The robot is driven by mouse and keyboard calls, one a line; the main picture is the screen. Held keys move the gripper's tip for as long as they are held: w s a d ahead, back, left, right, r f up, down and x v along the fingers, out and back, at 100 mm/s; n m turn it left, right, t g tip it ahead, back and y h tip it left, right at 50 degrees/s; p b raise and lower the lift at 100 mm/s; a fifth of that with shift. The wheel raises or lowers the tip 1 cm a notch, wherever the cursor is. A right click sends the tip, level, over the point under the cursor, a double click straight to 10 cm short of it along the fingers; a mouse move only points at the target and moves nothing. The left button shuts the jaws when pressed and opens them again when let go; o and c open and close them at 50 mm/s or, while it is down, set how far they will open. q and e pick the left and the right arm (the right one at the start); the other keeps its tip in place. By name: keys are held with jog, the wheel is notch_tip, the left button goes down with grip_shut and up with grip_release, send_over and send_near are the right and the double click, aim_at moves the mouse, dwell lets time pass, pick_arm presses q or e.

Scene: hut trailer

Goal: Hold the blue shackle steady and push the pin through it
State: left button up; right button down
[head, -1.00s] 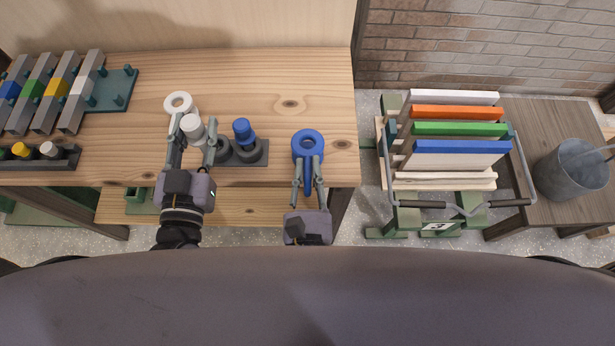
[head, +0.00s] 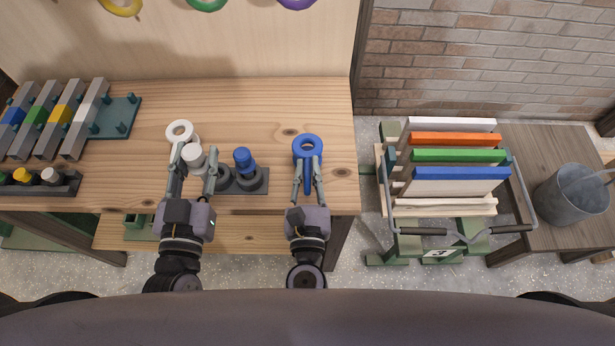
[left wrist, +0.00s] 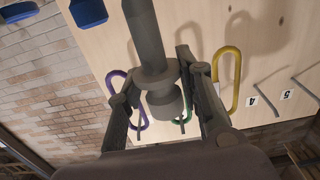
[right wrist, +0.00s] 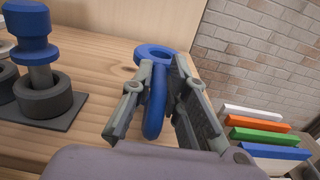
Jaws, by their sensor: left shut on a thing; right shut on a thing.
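My right gripper (head: 307,165) is shut on the blue shackle (head: 307,147). In the right wrist view its ring (right wrist: 152,52) is beyond the fingertips and a blue loop runs down between the fingers. My left gripper (head: 193,160) is shut on a pin whose head looks white (head: 194,157) in the head view and dark grey in the left wrist view (left wrist: 162,98). A white ring (head: 180,132) is just beyond it. The blue pin (head: 244,160) stands upright in a dark stand between the grippers, touched by neither.
The dark stand (right wrist: 60,128) sits near the bench's front edge. A rack with grey bars (head: 87,115) is on the left. Yellow, green and purple loops hang on the back board. Right of the bench are a trestle with coloured boards (head: 460,173) and a bucket (head: 570,195).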

aim_at(308, 154)
jog(key=shift+w+f, duration=0.15)
jog(key=shift+w, duration=1.3)
jog(key=shift+w+f, duration=0.15)
jog(key=shift+w, duration=1.3)
jog(key=shift+f, duration=0.35)
jog(key=shift+f, duration=0.2)
jog(key=c, duration=1.5)
grip_release()
jog(key=shift+s, duration=0.1)
jog(key=shift+f, duration=0.15)
grip_shut()
